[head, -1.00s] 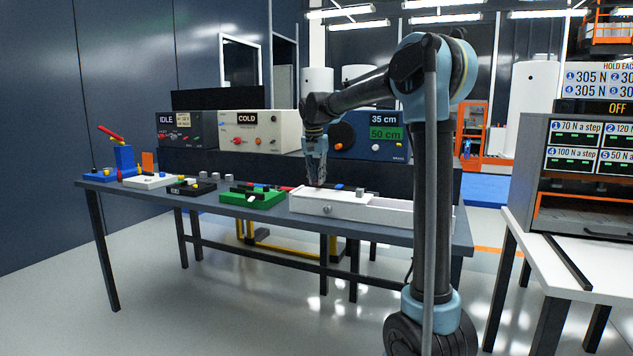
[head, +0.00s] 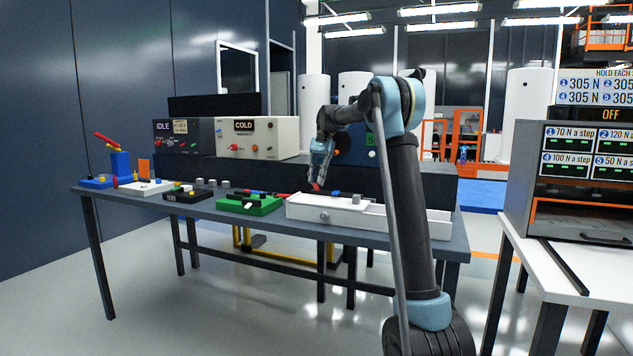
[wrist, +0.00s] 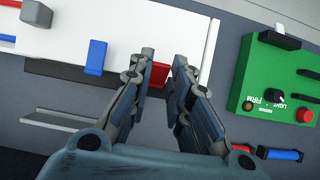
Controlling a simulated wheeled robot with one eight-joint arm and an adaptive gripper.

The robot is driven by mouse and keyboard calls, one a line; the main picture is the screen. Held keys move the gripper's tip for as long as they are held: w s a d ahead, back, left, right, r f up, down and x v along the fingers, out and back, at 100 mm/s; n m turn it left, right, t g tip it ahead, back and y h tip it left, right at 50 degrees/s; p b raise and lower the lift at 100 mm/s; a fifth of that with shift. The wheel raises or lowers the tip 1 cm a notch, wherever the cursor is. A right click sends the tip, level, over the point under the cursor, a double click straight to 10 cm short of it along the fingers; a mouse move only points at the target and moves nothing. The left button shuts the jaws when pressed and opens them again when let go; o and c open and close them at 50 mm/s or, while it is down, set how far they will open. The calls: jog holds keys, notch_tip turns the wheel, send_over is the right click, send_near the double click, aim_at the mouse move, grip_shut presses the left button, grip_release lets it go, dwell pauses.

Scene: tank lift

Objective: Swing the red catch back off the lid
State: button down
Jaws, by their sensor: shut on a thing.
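The white box (head: 370,219) stands at the right end of the long table, with its white lid (wrist: 130,32) on the left part in the head view. The small red catch (wrist: 159,74) is at the lid's edge; its tip also shows in the head view (head: 316,187). My gripper (wrist: 166,64) is shut on the red catch, with a fingertip on each side of it. In the head view my gripper (head: 315,180) slants down to the lid. The fingers hide part of the catch, and I cannot tell its exact angle.
A green panel (wrist: 275,75) with knobs lies beside the box. Blue-and-red rods lie near the panel.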

jog(key=shift+w, duration=0.1)
dwell(0.3)
jog(key=c, duration=1.5)
grip_release()
jog(key=v, duration=1.2)
jog(key=shift+w+f, duration=0.1)
jog(key=shift+w, duration=0.1)
